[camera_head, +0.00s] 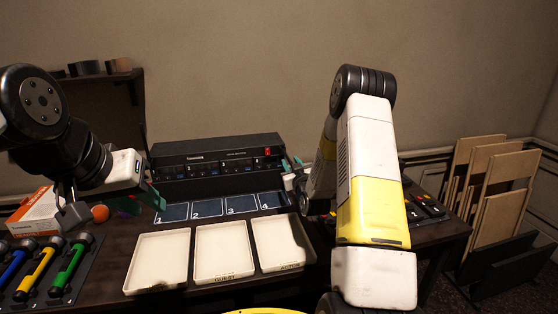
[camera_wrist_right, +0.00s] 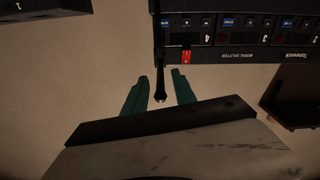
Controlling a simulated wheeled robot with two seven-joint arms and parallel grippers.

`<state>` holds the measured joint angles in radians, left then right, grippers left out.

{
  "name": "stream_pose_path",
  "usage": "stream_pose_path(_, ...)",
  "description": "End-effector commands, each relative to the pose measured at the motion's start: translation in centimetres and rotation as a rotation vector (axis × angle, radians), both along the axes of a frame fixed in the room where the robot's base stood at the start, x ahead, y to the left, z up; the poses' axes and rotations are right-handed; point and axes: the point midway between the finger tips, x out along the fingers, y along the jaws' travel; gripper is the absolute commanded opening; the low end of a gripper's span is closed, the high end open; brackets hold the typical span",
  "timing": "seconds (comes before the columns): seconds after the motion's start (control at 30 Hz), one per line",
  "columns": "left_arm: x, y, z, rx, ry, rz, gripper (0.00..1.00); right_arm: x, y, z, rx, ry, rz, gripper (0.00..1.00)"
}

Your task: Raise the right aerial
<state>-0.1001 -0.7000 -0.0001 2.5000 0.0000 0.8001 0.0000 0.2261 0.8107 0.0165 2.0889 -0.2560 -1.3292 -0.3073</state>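The right aerial (camera_wrist_right: 158,70) is a thin black rod with a rounded tip in the right wrist view. It lies along the end of the black receiver rack (camera_wrist_right: 240,42), which also shows in the head view (camera_head: 205,148). My right gripper (camera_wrist_right: 161,88) is open, with one teal finger on each side of the aerial's tip and visible gaps. In the head view my right gripper (camera_head: 291,165) is at the rack's right end, partly hidden by my arm; I cannot make out the aerial there. My left gripper (camera_head: 143,198) hangs left of the rack; its opening is unclear.
Numbered blue slots (camera_head: 222,208) and several cream trays (camera_head: 160,262) lie before the rack. Coloured-handled microphones (camera_head: 35,272) and an orange-white box (camera_head: 38,212) are at left. A shelf (camera_head: 105,82) is on the wall. Wooden panels (camera_head: 495,190) stand at right.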

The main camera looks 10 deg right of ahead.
Motion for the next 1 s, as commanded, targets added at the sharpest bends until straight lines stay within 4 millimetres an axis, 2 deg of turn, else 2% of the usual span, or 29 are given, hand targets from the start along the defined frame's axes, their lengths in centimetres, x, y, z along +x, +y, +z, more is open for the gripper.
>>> stream_pose_path(0.1, 0.0, 0.0, 0.0, 0.000, 0.000, 0.000, 0.33, 1.6, 0.1, 0.0, 0.000, -0.002, 0.001, 0.33)
stream_pose_path(0.2, 0.0, 0.0, 0.0, 0.000, 0.000, 0.000, 0.33, 2.3, 0.1, 0.0, 0.000, 0.000, 0.001, 0.33)
stream_pose_path(0.5, 0.0, 0.0, 0.0, 0.000, 0.000, 0.000, 0.33, 2.6, 0.1, 0.0, 0.000, 0.001, 0.001, 0.33)
stream_pose_path(0.67, 0.0, 0.0, 0.0, 0.000, 0.000, 0.000, 0.33, 2.6, 0.1, 0.0, 0.000, 0.001, 0.000, 0.03)
stream_pose_path(0.7, 0.0, 0.0, 0.0, 0.000, 0.000, 0.000, 0.33, 2.6, 0.1, 0.0, 0.000, 0.001, 0.000, 0.00)
stream_pose_path(1.0, 0.0, 0.0, 0.0, 0.000, 0.000, 0.000, 0.33, 2.6, 0.1, 0.0, 0.000, 0.001, 0.000, 0.00)
